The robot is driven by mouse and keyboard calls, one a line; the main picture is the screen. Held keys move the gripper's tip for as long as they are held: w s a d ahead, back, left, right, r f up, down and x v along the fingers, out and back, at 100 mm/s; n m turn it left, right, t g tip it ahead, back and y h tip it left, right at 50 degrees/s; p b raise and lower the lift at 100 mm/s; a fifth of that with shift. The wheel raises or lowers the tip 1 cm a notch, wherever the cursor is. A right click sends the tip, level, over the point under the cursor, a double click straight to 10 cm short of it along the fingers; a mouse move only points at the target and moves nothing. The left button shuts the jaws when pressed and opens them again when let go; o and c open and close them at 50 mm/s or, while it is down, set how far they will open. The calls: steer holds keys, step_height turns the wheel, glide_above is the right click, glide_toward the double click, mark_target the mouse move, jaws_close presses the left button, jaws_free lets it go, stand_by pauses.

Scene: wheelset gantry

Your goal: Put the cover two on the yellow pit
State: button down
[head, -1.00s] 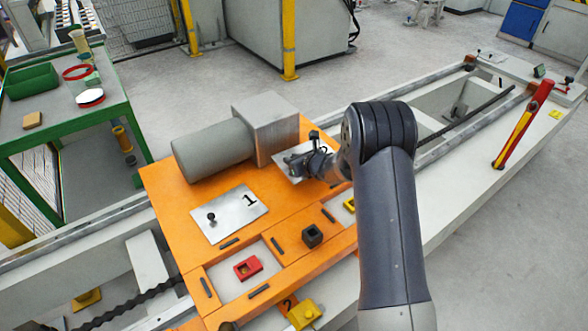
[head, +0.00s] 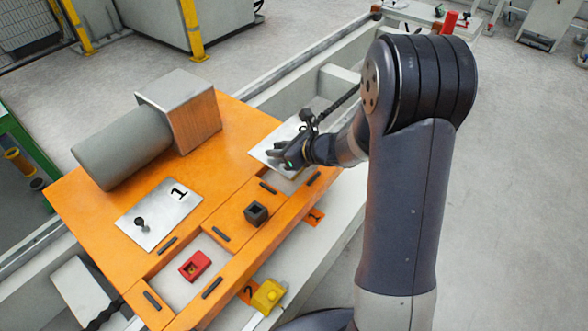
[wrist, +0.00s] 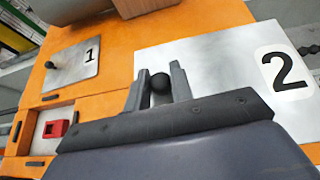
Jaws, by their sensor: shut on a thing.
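Cover two (head: 276,139) is a silvery plate marked "2" with a dark knob. My gripper (head: 293,156) is shut on its knob, at the right end of the orange platform (head: 95,212). In the wrist view my gripper (wrist: 158,85) has a finger on each side of the round knob, and cover two (wrist: 215,62) spreads beyond it. A pale recess shows just below the plate's near edge in the head view. I see no yellow in it; the plate and gripper hide part of that area. I cannot tell whether the plate touches the platform.
Cover one (head: 160,212) lies flat on the platform. A red block (head: 195,265) sits in an open recess and a black block (head: 256,213) stands on the orange. A large grey cylinder with a square metal end (head: 180,110) lies behind. A yellow block (head: 268,296) is outside the front edge.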

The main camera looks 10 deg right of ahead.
step_height(320, 180, down, 8)
steer(key=shift+f+b, duration=0.25)
steer(key=shift+b, duration=0.6)
steer(key=shift+f, duration=0.1)
steer(key=shift+f, duration=0.15)
steer(key=c, duration=1.2)
jaws_free()
steer(key=shift+c, duration=0.2)
steer(key=shift+r, duration=0.2)
steer(key=shift+r, duration=0.2)
steer(key=p+v, duration=0.1)
steer(key=v, duration=1)
steer(key=shift+s+d, duration=0.25)
steer(key=shift+d, duration=0.15)
